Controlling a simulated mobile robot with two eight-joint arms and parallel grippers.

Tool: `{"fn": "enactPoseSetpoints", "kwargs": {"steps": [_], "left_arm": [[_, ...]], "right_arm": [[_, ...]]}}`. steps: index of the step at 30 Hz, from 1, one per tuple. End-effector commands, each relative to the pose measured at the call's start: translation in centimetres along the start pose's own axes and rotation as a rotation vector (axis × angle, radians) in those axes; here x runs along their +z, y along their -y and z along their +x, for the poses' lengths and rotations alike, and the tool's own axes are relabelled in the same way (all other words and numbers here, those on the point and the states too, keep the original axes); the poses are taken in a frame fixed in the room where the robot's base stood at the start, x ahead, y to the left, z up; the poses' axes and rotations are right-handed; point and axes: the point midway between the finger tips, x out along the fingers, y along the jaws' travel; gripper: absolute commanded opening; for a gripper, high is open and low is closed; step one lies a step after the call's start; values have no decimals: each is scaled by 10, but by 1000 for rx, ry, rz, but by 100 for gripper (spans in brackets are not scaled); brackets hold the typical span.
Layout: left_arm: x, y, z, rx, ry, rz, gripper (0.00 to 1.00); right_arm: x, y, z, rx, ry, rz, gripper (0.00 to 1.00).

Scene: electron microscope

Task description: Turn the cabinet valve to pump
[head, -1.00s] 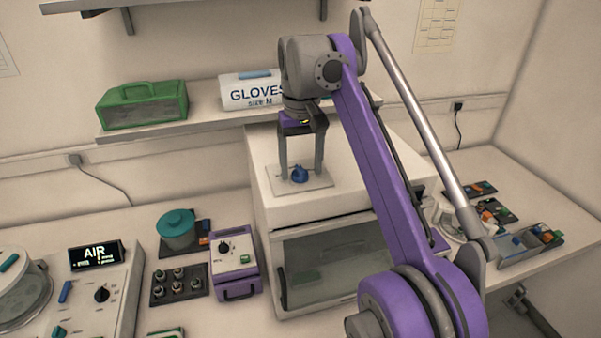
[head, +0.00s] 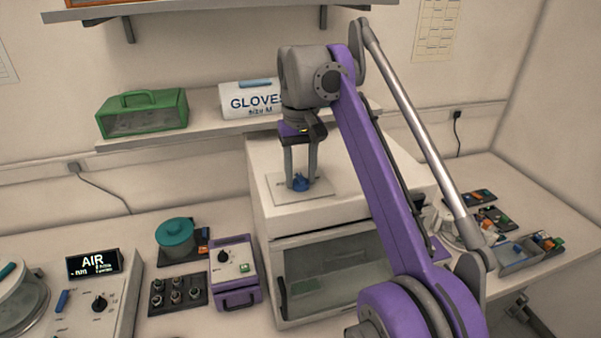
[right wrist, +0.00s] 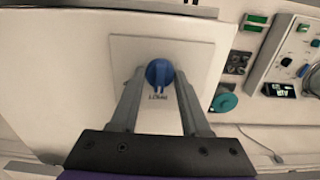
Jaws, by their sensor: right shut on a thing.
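The cabinet valve is a blue knob (head: 300,184) on a pale plate (head: 322,187) on top of the white cabinet (head: 350,208). In the right wrist view the blue knob (right wrist: 159,72) sits between the fingertips, with a dark label partly readable below it on the plate (right wrist: 200,55). My right gripper (head: 300,180) points straight down and is shut on the knob; its fingers also show in the right wrist view (right wrist: 160,88). My left gripper is not in view.
A shelf behind holds a green case (head: 142,112) and a glove box (head: 250,98). Left of the cabinet stand a purple-sided pump unit (head: 235,270), a teal-lidded pot (head: 175,236) and a console with an AIR display (head: 95,263). Small trays (head: 520,255) lie at the right.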

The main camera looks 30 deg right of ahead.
Motion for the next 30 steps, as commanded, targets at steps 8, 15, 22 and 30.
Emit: {"fn": "enactPoseSetpoints", "kwargs": {"steps": [8, 15, 22, 30], "left_arm": [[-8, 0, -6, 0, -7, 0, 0], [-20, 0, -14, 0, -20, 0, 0], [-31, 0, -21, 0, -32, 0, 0], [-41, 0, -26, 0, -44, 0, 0]], "right_arm": [[0, 0, -2, 0, 0, 103, 0], [0, 0, -2, -1, -1, 298, 0], [0, 0, -2, -1, 0, 518, 0], [0, 0, -2, -1, 0, 759, 0]]}}
